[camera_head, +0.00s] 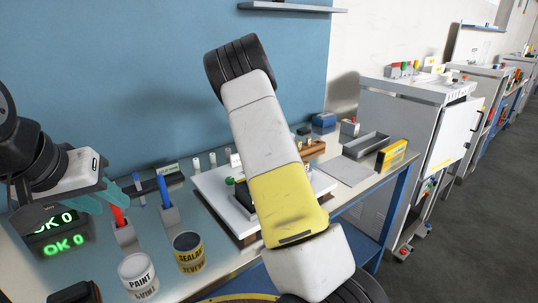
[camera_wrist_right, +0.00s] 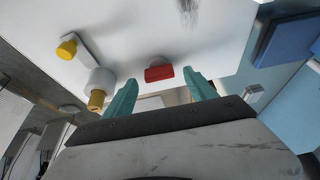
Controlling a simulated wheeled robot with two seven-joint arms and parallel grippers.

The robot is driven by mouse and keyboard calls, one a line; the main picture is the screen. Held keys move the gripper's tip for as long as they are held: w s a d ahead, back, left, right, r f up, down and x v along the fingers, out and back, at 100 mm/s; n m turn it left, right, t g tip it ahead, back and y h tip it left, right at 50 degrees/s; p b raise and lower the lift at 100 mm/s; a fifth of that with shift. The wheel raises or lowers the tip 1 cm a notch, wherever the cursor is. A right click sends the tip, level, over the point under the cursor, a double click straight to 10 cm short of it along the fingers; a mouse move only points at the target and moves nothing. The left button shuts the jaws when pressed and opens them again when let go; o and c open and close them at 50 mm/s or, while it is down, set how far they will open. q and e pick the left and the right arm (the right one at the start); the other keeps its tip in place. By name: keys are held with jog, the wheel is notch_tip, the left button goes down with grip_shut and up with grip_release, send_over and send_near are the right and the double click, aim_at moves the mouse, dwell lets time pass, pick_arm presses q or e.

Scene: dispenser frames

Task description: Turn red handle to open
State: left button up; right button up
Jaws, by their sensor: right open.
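In the right wrist view, a small red handle (camera_wrist_right: 158,73) sits on a white panel (camera_wrist_right: 205,50). My right gripper (camera_wrist_right: 161,92) is open, its two teal fingers spread to either side below the handle and apart from it. In the head view the right gripper is hidden behind my white and yellow arm. My left gripper (camera_head: 118,194) is at the left of the head view, with its teal fingers apart, above the table near a red upright piece (camera_head: 118,215) in a grey holder. I cannot tell whether it touches that piece.
A white cylinder with a yellow end (camera_wrist_right: 100,83) and a yellow knob (camera_wrist_right: 67,48) stand left of the handle. In the head view, the table holds a paint can (camera_head: 137,270), a sealant can (camera_head: 188,250), a blue upright piece (camera_head: 165,192) and a grey tray (camera_head: 366,146).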

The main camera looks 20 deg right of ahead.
jog(key=v, duration=0.6)
jog(key=shift+r, duration=0.2)
jog(key=shift+s+a, duration=0.1)
jog(key=s+a+r+n+t+y, duration=0.1)
jog(key=s+a+r+n+y, duration=0.3)
jog(key=s, duration=0.7)
jog(key=s+a+r+n+t+y, duration=0.2)
jog(key=s+a+r+n, duration=0.2)
jog(key=s+a+r, duration=0.45)
jog(key=s+a+n+t, duration=0.1)
jog(key=s+n, duration=0.2)
jog(key=s, duration=0.5)
jog(key=s+a+f+n, duration=0.1)
jog(key=s+n, duration=0.3)
jog(key=s, duration=0.4)
jog(key=shift+s+a+f+t, duration=0.2)
jog(key=shift+s+a+t, duration=0.2)
jog(key=shift+a, duration=0.45)
